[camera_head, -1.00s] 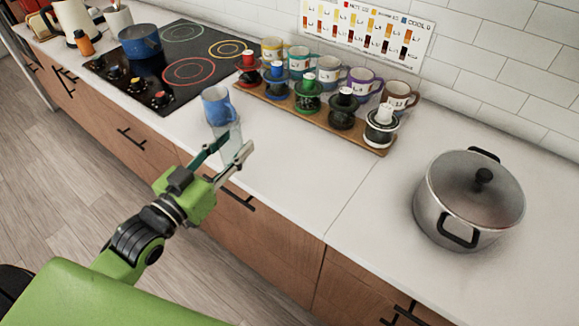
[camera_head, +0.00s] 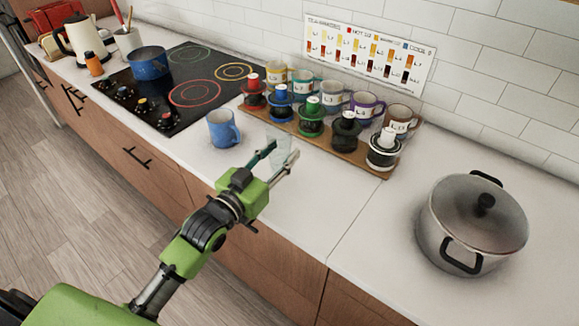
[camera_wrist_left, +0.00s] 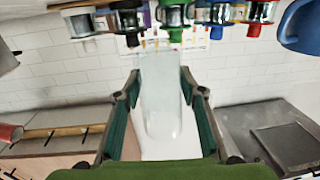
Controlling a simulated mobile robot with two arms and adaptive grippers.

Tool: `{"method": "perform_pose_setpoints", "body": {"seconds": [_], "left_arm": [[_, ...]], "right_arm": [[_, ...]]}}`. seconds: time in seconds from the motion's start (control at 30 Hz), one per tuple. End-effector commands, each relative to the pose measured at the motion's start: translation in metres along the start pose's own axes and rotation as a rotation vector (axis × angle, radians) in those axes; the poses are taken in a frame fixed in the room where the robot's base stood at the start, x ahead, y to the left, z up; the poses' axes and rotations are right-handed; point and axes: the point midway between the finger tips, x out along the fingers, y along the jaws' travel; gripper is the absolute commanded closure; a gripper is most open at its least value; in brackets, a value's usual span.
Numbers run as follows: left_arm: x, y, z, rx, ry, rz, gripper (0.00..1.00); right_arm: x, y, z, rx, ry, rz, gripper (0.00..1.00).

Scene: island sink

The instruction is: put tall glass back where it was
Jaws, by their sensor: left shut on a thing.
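The tall clear glass (camera_head: 280,150) is held between the fingers of my left gripper (camera_head: 279,156), in front of the wooden rack. In the left wrist view the glass (camera_wrist_left: 160,105) lies between the two green fingers (camera_wrist_left: 158,112), which are shut on it. It is see-through, and I cannot tell whether its base touches the counter. My right gripper is in neither view.
A blue mug (camera_head: 222,129) stands on the counter left of the glass. The wooden rack (camera_head: 371,165) with several mugs and small colored pots is just behind. The stovetop (camera_head: 150,103) is at the left, a lidded pot (camera_head: 440,205) at the right. The white counter (camera_head: 335,200) between is clear.

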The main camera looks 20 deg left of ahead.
Motion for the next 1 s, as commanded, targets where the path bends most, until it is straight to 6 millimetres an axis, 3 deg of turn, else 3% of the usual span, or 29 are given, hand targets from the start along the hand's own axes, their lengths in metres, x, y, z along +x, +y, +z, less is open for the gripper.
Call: {"method": "perform_pose_setpoints", "body": {"seconds": [0.33, 0.53, 0.93, 0.97, 1.0], "left_arm": [[0.017, 0.019, 0.029, -0.002, 0.002, 0.0, 0.89], [0.016, 0.017, 0.054, 0.002, 0.002, 0.0, 0.89], [0.016, 0.017, 0.06, 0.001, 0.004, 0.0, 0.89], [0.015, 0.017, 0.061, 0.001, 0.002, 0.0, 0.58], [0.015, 0.017, 0.06, 0.001, 0.002, 0.0, 0.47]], "right_arm": [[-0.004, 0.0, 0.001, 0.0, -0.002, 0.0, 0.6], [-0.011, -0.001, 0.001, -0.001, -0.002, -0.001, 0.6], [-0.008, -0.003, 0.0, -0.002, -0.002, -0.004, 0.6], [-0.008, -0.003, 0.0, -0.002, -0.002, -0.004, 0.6], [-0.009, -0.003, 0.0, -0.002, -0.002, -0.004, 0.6]]}}
